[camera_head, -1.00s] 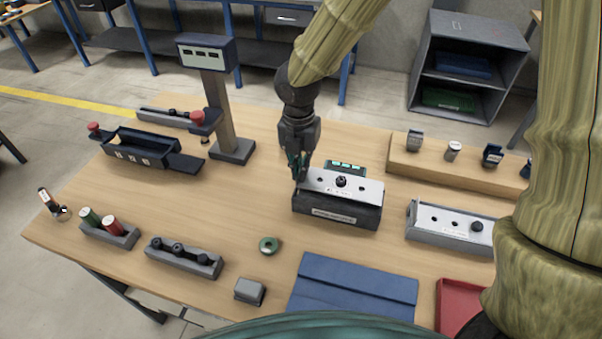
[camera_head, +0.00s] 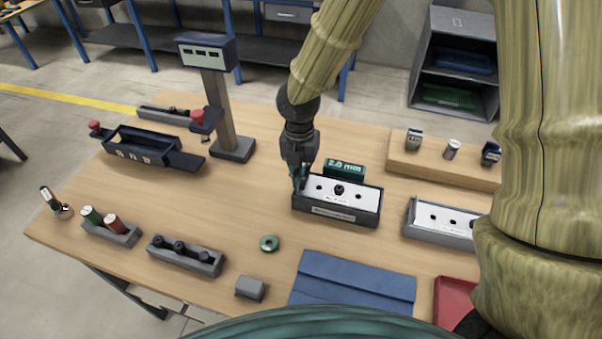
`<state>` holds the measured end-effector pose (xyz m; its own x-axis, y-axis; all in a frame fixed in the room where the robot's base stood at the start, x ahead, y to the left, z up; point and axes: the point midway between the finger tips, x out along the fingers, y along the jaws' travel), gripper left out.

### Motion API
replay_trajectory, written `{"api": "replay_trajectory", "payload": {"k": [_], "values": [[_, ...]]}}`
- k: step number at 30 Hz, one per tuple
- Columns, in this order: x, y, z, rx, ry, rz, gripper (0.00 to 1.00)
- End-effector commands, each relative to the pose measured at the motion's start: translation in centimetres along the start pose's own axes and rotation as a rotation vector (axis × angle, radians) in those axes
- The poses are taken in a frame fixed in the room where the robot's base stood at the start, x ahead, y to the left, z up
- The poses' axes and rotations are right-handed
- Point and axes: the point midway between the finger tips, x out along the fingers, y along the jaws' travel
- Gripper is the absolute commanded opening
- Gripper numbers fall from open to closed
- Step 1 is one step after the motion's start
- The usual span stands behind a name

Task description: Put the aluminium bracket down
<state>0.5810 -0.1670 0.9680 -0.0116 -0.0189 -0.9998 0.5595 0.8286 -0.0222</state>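The aluminium bracket (camera_head: 360,197) shows as a pale, flat plate with holes and a black knob at its middle. It lies low inside the rim of a dark, labelled fixture (camera_head: 343,215) at the table's centre, and looks level. My gripper (camera_head: 298,184) points down at the left end of the plate, touching it or very close. The fingertips are small and dark here, so I cannot tell whether they are closed on the bracket. The bracket's underside is hidden in the fixture. A small display (camera_head: 345,169) reading 2.0 mm stands just behind.
A similar grey fixture (camera_head: 437,234) stands to the right, and a wooden riser (camera_head: 440,174) with small parts behind it. A post with a readout box (camera_head: 207,52) stands back left. A green ring (camera_head: 269,243) and blue mat (camera_head: 352,284) lie in front.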

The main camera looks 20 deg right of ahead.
Motion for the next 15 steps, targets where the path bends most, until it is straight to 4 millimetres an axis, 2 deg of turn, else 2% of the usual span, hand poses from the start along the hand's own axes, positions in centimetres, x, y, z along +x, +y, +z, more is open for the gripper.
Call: {"api": "replay_trajectory", "payload": {"k": [8,12,13,15], "values": [[0.5,0.0,-0.01,0.0,0.0,0.0,0.0],[0.53,0.0,-0.03,0.0,0.001,0.0,0.23],[0.54,0.0,-0.04,0.0,0.001,0.0,0.27],[0.55,0.01,-0.05,0.0,0.001,0.0,0.27]]}}
